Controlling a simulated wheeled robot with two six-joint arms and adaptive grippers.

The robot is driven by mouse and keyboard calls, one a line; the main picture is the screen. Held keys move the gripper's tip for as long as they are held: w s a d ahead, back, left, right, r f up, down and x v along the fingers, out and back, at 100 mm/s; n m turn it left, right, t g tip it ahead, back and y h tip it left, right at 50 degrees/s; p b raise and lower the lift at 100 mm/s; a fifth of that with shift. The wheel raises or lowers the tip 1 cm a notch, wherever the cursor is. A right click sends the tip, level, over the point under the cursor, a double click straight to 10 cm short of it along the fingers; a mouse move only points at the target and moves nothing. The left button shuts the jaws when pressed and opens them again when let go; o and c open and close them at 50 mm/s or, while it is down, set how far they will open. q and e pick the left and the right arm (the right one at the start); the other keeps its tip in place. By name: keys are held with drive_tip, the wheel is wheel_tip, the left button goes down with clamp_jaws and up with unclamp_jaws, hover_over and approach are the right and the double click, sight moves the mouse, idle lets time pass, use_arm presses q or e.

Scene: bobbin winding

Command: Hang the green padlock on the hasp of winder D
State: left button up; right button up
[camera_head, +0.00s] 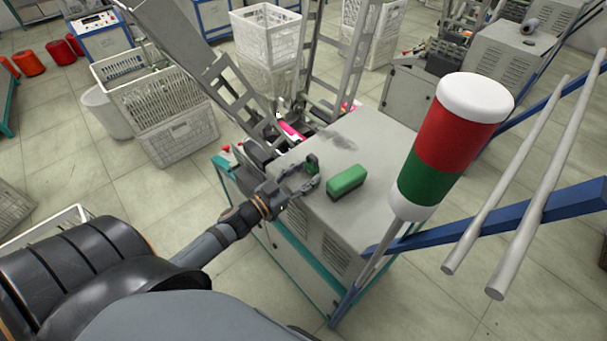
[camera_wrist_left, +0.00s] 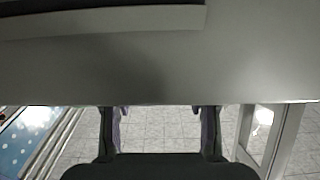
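A green block-shaped object (camera_head: 347,181), which may be the padlock, lies on the grey top of a winding machine (camera_head: 375,150). No shackle can be made out on it. My left gripper (camera_head: 315,174) is just left of the block, at the machine's near left edge, and apart from it. Its two fingers are spread. In the left wrist view the fingers (camera_wrist_left: 164,125) are wide apart, with only floor seen between them. No hasp or winder letter can be made out. My right gripper is out of view.
A red-and-green signal lamp (camera_head: 450,145) on a pole rises at the machine's right. Pale rods (camera_head: 520,180) and a blue bar (camera_head: 560,208) stick out beyond it. White crates (camera_head: 165,110) stand on the floor at left. A grey surface (camera_wrist_left: 160,70) fills the upper wrist view.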

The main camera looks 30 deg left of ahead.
use_arm(q)
drive_tip(key=shift+o, duration=0.4)
drive_tip(key=shift+r, duration=0.2)
drive_tip(key=shift+s+a, duration=0.1)
drive_tip(key=shift+s, duration=0.25)
drive_tip(key=p+v, duration=0.5)
drive_tip(key=v, duration=0.6)
drive_tip(key=shift+a+f, duration=0.1)
drive_tip(key=shift+a, duration=0.05)
